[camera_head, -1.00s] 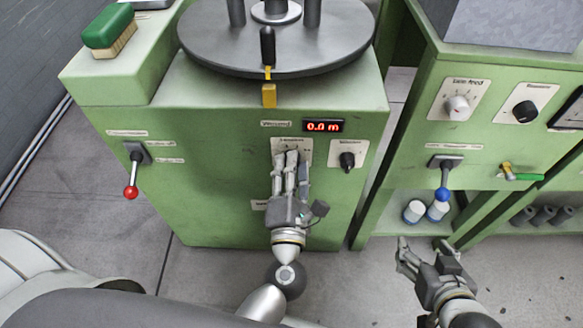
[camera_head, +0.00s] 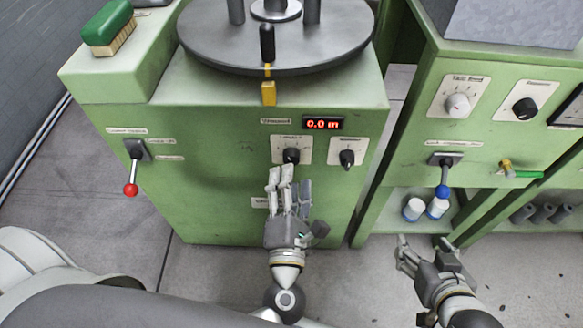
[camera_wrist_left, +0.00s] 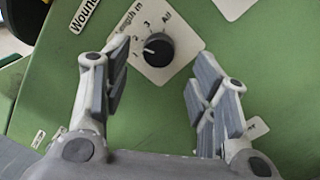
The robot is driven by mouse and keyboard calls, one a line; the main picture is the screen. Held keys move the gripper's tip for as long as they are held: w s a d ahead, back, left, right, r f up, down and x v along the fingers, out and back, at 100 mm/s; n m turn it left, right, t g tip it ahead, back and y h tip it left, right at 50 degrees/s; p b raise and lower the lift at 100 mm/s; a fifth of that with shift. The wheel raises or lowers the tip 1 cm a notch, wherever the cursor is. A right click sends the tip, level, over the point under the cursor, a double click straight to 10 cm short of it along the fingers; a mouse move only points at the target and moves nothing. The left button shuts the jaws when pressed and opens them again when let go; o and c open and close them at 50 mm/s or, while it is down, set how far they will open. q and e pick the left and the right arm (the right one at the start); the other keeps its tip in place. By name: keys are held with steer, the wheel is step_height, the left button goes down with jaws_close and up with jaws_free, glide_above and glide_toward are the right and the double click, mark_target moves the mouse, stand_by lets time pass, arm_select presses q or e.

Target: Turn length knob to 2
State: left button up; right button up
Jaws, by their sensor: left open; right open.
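The length knob (camera_head: 291,156) is black, on a white plate on the green machine's front. My left gripper (camera_head: 282,172) is open just below and in front of the knob. In its wrist view the fingers of my left gripper (camera_wrist_left: 160,75) stand wide apart, with the knob beyond and between their tips, not gripped. My right gripper (camera_head: 421,243) is open and empty, low at the right.
A second black knob (camera_head: 347,158) sits right of the length knob, under a red display (camera_head: 323,124) reading 0.0 m. A red-tipped lever (camera_head: 131,188) is at the left. The right machine has a blue-tipped lever (camera_head: 442,190). A yellow piece (camera_head: 268,93) hangs above.

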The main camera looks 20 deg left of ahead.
arm_select(q)
steer(key=v, duration=0.7)
steer(key=shift+s+d, duration=0.15)
steer(key=shift+s, duration=0.2)
